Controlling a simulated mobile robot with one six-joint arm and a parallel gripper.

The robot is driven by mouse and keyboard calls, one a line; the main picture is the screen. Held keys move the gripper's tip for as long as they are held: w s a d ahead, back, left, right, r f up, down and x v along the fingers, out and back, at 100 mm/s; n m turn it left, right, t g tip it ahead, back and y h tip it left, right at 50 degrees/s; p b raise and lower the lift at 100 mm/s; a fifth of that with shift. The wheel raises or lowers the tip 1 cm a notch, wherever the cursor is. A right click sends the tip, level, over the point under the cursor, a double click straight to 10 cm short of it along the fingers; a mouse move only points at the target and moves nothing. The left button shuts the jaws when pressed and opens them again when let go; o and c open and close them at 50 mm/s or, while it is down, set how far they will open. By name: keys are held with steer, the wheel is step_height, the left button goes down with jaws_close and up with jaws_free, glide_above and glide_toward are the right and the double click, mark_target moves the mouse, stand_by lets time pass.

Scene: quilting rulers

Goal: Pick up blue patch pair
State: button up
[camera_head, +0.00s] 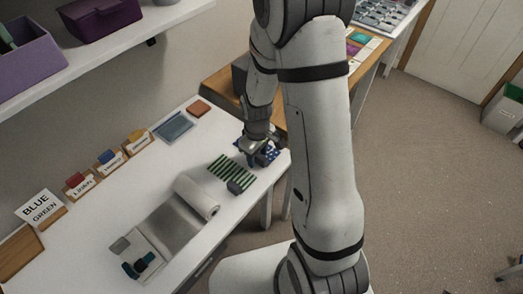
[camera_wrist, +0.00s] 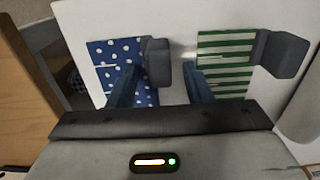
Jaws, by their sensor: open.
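The blue patch pair (camera_wrist: 104,52) is blue cloth with white dots, lying at the near right end of the white table. It also shows in the head view (camera_head: 243,146), partly hidden by my gripper (camera_head: 259,156). A dark grey block (camera_wrist: 158,62) sits at its right edge in the wrist view. My gripper (camera_wrist: 159,72) is open, one finger over the blue cloth and the other towards the green striped patch (camera_wrist: 225,45). The dark block appears between the fingers; I cannot tell whether they touch it.
A roll of pale material (camera_head: 197,196) lies further left on the table. A "BLUE GREEN" sign (camera_head: 40,208) and small labelled boxes (camera_head: 110,161) line the wall side. The table edge is near the blue patch.

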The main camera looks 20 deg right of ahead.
steer(key=shift+c, duration=0.5)
jaws_close()
